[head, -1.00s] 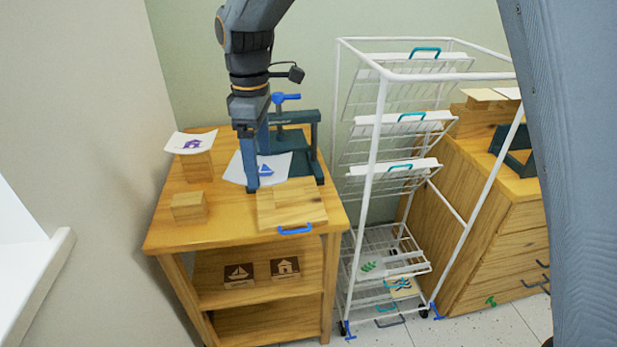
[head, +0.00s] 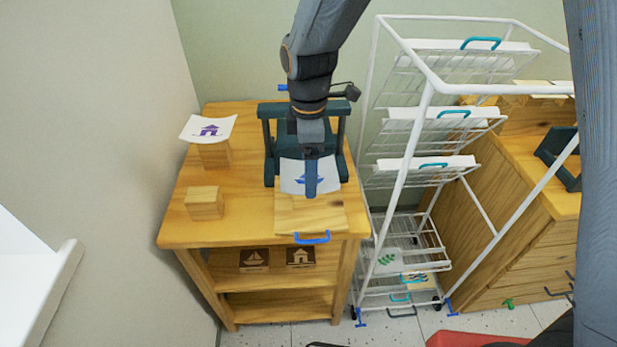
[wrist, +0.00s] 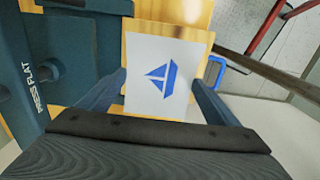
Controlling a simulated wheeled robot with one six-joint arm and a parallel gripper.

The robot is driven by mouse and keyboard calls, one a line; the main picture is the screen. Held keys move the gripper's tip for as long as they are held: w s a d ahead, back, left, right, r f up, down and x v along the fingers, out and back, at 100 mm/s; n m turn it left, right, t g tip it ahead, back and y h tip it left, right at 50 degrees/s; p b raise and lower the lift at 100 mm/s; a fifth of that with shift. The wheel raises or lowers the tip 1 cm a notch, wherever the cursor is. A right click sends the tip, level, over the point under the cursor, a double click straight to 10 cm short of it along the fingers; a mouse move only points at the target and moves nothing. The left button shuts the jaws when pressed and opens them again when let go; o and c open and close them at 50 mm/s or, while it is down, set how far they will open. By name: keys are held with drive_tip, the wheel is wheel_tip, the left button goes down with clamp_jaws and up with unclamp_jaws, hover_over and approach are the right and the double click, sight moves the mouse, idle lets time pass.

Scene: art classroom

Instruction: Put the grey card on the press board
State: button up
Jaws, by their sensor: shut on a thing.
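A pale grey-white card with a blue sailboat (head: 297,171) is in my gripper (head: 311,190), which is shut on it. In the wrist view the card (wrist: 152,100) lies between the two blue fingers (wrist: 158,82), sailboat side showing. The press board (head: 322,215) is a plain wooden board with a blue handle (head: 312,238) at the table's front edge. The card is over the rear part of the board, in front of the dark green press (head: 269,150). I cannot tell whether card and board touch. My arm hides part of the press and card.
A white card with a purple house (head: 208,129) rests on a wooden block at left. Another block (head: 204,202) stands in front of it. A white wire rack (head: 425,110) stands close on the right. Stamped blocks (head: 254,260) sit on the shelf below.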

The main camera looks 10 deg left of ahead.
drive_tip(key=shift+f+p, duration=0.45)
drive_tip(key=shift+f, duration=1.75)
drive_tip(key=shift+f, duration=0.1)
drive_tip(key=o, duration=0.9)
wheel_tip(320, 180, up, 12)
drive_tip(key=b, duration=0.2)
drive_tip(key=shift+b, duration=0.3)
